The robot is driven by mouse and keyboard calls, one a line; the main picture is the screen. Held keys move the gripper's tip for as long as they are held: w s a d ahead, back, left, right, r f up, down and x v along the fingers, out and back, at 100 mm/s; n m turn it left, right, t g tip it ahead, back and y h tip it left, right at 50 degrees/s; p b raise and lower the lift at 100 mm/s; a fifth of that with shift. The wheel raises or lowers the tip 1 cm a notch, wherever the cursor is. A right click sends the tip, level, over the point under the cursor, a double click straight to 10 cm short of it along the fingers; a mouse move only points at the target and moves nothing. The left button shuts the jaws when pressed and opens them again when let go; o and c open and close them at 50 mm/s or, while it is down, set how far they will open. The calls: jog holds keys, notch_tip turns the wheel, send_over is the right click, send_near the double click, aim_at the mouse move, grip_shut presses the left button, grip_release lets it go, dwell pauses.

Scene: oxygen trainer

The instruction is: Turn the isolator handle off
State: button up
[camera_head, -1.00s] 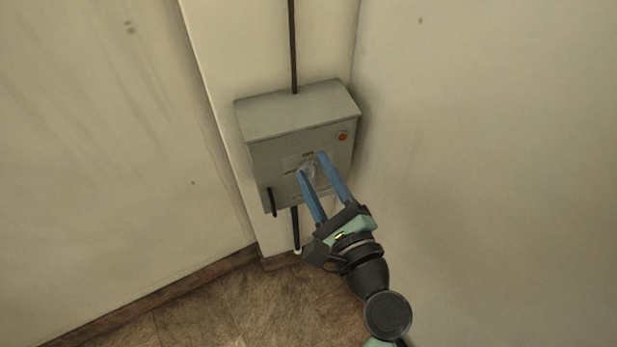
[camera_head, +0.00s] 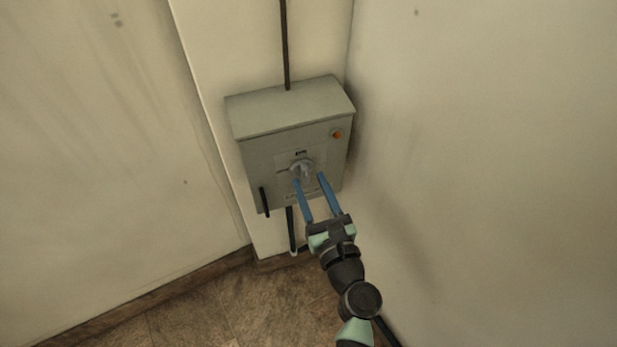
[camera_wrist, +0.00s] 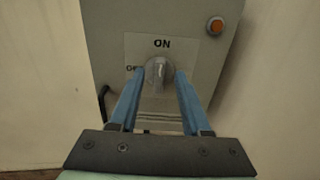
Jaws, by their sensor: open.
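The isolator handle (camera_head: 303,170) is a pale grey rotary knob on the front of a grey wall box (camera_head: 290,104). In the wrist view the handle (camera_wrist: 158,73) stands upright, below the word ON; a partly hidden OFF label (camera_wrist: 132,69) is to its left. My gripper (camera_head: 308,178) is open, its two blue fingers reaching toward the box from below. In the wrist view the fingertips (camera_wrist: 160,76) appear on either side of the handle. I cannot tell whether they touch it.
An orange button or lamp (camera_head: 337,134) is at the box's upper right. A black lever (camera_head: 264,201) hangs at its lower left. A dark cable (camera_head: 286,45) enters from above, another (camera_head: 291,228) leaves below. A wall (camera_head: 480,170) stands close on the right.

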jog(key=shift+x, duration=1)
grip_shut()
